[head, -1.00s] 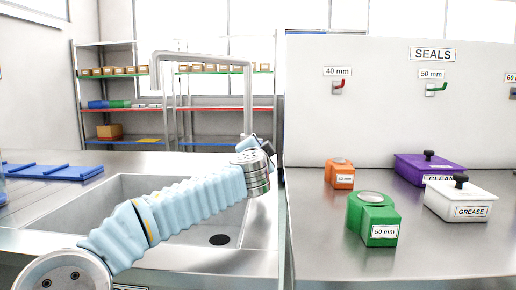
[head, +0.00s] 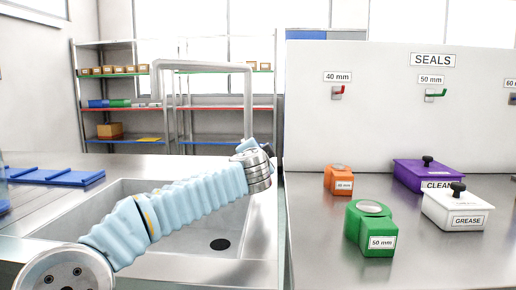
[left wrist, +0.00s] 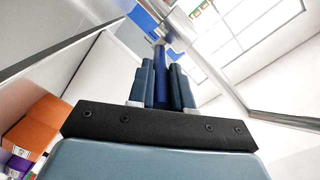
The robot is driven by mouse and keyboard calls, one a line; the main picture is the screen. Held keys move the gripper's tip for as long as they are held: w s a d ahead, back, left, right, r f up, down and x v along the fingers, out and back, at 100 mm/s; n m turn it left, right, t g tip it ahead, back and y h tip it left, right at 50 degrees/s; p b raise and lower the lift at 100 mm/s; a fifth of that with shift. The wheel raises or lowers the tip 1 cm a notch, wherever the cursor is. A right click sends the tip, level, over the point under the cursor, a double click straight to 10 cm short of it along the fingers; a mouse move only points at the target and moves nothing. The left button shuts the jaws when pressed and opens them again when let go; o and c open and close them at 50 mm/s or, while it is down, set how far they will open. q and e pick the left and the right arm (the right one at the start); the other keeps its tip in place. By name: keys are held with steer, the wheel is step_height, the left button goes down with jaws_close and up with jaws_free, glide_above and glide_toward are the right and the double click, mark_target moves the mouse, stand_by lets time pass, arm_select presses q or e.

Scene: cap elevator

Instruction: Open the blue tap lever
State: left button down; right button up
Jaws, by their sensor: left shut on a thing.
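The tap's grey spout (head: 204,66) rises at the back right of the sink, arches left and ends in a short drop. The blue tap lever (left wrist: 161,76) shows in the left wrist view, between the two dark blue fingers. My left gripper (left wrist: 163,84) is shut on the lever, one finger on each side. In the head view my left arm reaches from the lower left across the sink to the tap's base. There its wrist hides most of the gripper and the lever. My right gripper is in neither view.
The sink (head: 200,250) lies under my left arm. On the right counter stand a green 50 mm block (head: 362,233), an orange block (head: 340,180), a purple box (head: 415,173) and a white grease box (head: 450,210). A blue tray (head: 55,176) lies left.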

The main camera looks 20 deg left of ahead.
arm_select(q)
step_height(320, 180, up, 2)
steer(key=shift+r+g+p, duration=0.1)
steer(key=shift+g+p, duration=0.3)
steer(key=shift+p, duration=0.45)
steer(key=shift+w+g, duration=0.15)
steer(key=shift+g, duration=0.25)
steer(key=shift+w+a+r+g+h, duration=0.1)
steer(key=shift+w+r+g+h, duration=0.2)
steer(key=shift+g, duration=0.4)
steer(key=shift+w+a+r+g+h, duration=0.1)
steer(key=shift+r+g+h, duration=0.2)
steer(key=shift+r+g, duration=0.3)
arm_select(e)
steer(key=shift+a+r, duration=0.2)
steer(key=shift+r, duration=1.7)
arm_select(q)
steer(key=shift+f, duration=0.1)
steer(key=c, duration=1)
jaws_free()
steer(key=shift+c, duration=0.2)
